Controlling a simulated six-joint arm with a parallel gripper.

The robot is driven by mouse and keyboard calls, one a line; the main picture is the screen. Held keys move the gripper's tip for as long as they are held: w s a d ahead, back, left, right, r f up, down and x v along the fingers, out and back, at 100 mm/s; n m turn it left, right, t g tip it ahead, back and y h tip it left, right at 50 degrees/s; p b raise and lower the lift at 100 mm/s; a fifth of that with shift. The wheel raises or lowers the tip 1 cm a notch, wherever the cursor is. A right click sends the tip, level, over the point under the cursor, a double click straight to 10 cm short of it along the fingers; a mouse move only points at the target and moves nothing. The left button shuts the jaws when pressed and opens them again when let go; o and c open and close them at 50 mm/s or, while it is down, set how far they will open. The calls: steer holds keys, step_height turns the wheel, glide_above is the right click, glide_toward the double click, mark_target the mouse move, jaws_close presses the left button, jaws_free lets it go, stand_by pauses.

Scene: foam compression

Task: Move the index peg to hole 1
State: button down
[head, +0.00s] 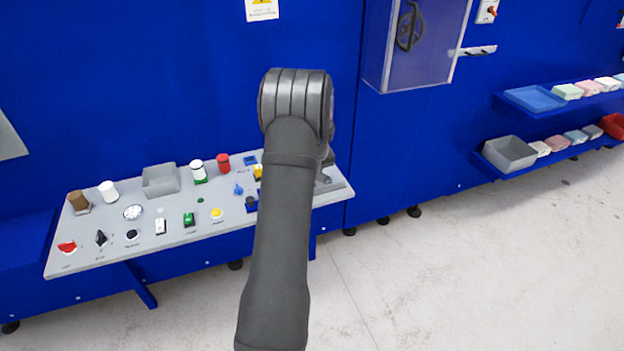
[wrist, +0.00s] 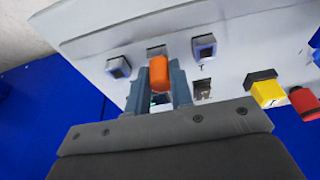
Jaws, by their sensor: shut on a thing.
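In the wrist view my gripper (wrist: 160,88) is shut on the orange-topped index peg (wrist: 158,73), with one finger on each side of it. The peg's lower end is hidden, so I cannot tell whether it sits in a hole. A small mark like a 1 shows by the right one. Part of another socket shows behind the peg. In the head view my arm hides the gripper and peg.
The grey sloped panel (head: 150,241) carries several knobs, buttons and a grey bin (head: 160,180). In the wrist view a yellow block (wrist: 265,88) and a red part (wrist: 304,102) stand right of my gripper. Shelves with bins (head: 510,153) are far right.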

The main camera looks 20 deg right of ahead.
steer(key=shift+r, duration=0.1)
stand_by(0.3)
steer(key=shift+w+v, duration=0.25)
steer(key=shift+v, duration=0.8)
steer(key=shift+w+v, duration=0.25)
steer(key=shift+v, duration=0.85)
steer(key=a+r+m+g+h, duration=0.35)
steer(key=a+m, duration=0.25)
steer(key=m, duration=1.2)
steer(key=shift+t+y, duration=0.35)
steer(key=shift+w+f, duration=0.15)
steer(key=shift+f, duration=1.2)
steer(key=shift+w+f, duration=0.15)
steer(key=shift+f, duration=1.25)
steer(key=shift+a+x, duration=0.2)
steer(key=shift+x, duration=0.65)
steer(key=c, duration=1.2)
jaws_free()
steer(key=shift+f, duration=0.1)
